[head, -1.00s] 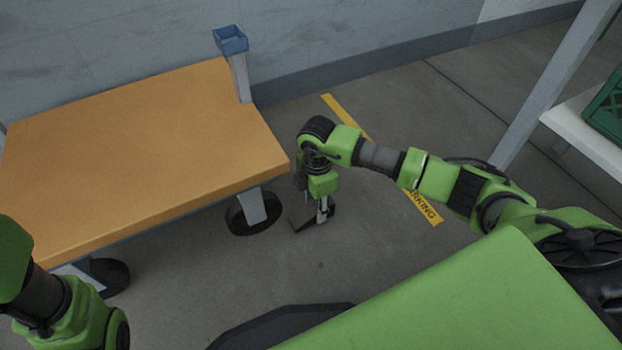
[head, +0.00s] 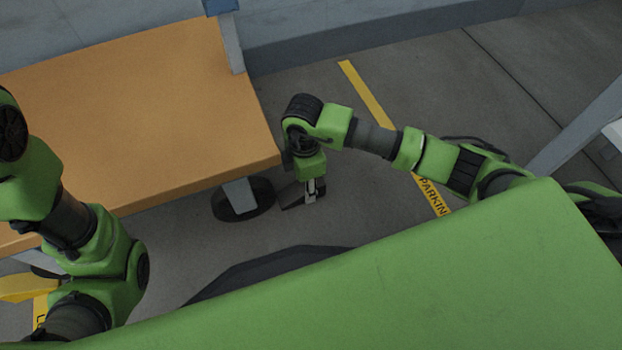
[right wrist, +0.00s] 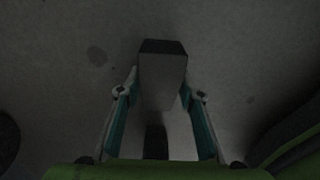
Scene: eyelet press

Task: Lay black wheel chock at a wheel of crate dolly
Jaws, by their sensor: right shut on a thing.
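The crate dolly (head: 140,110) has an orange top and stands at the left of the head view. One of its dark wheels (head: 258,205) shows under its near right corner. My right gripper (head: 314,190) points down just right of that wheel. It is shut on the black wheel chock (head: 292,199), whose dark wedge lies low between gripper and wheel, a small gap from the wheel. Whether it touches the floor I cannot tell. In the right wrist view the chock (right wrist: 162,70) sits between the two fingers. My left arm shows at the left, its gripper out of view.
A yellow floor strip with lettering (head: 432,193) runs behind my right arm. A grey post with a blue part (head: 222,6) rises at the dolly's far corner. A yellow thing (head: 25,288) lies at the lower left. Floor right of the chock is bare.

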